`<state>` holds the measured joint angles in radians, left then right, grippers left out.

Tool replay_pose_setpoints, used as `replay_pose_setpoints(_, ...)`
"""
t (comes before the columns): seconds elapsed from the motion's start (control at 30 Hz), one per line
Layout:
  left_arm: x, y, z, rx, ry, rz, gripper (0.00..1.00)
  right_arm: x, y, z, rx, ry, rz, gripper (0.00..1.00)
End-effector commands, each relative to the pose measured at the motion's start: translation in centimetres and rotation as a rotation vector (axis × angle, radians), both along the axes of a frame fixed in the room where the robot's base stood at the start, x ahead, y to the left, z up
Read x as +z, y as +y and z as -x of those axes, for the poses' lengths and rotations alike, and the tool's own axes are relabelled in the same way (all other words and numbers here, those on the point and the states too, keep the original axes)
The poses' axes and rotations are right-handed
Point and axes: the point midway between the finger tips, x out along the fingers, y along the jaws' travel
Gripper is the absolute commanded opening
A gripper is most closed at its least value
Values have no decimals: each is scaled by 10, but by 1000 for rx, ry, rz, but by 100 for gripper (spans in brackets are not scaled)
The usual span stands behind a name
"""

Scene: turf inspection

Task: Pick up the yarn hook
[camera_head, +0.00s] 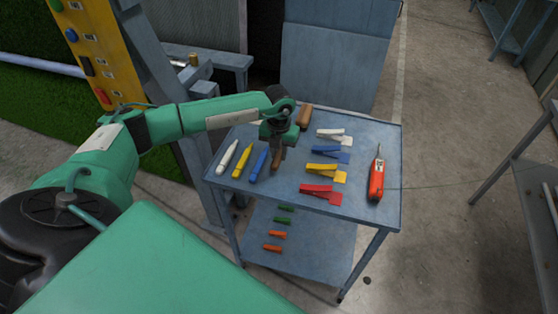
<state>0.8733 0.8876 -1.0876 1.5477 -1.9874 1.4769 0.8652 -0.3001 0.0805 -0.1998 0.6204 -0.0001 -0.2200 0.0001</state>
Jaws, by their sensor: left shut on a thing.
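A brown-handled tool, which looks like the yarn hook (277,161), is at the fingertips of my left gripper (279,149) over the near-middle part of the grey cart top. My left gripper points down and is shut on its brown handle. The gripper hides the rest of the tool, and I cannot tell whether it touches the cart top. My right gripper is not in view.
The cart (345,214) also holds a white marker (228,157), yellow marker (242,160), blue marker (259,166), brown block (305,116), several coloured clips and a red tool (377,176). Small green and orange pieces lie on its lower shelf.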

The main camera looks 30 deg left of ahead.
Motion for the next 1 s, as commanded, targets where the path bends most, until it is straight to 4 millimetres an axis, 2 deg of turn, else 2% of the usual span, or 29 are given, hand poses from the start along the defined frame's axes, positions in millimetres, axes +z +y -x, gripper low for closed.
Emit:
replay_pose_setpoints(0.03, 11, 0, -2, -2, -7, 0, 0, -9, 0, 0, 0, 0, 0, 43)
replay_pose_setpoints(0.3, 94, 0, -2, -1, -7, 0, 0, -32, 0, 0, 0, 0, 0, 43)
replay_pose_setpoints(0.5, 138, 0, -1, -1, -5, 0, 0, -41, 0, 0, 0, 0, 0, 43)
replay_pose_setpoints(0.7, 158, -1, 0, -3, -2, 0, 0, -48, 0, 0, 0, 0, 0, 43)
replay_pose_setpoints(1.0, 159, -4, 6, -5, -1, 1, 0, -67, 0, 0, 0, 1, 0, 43)
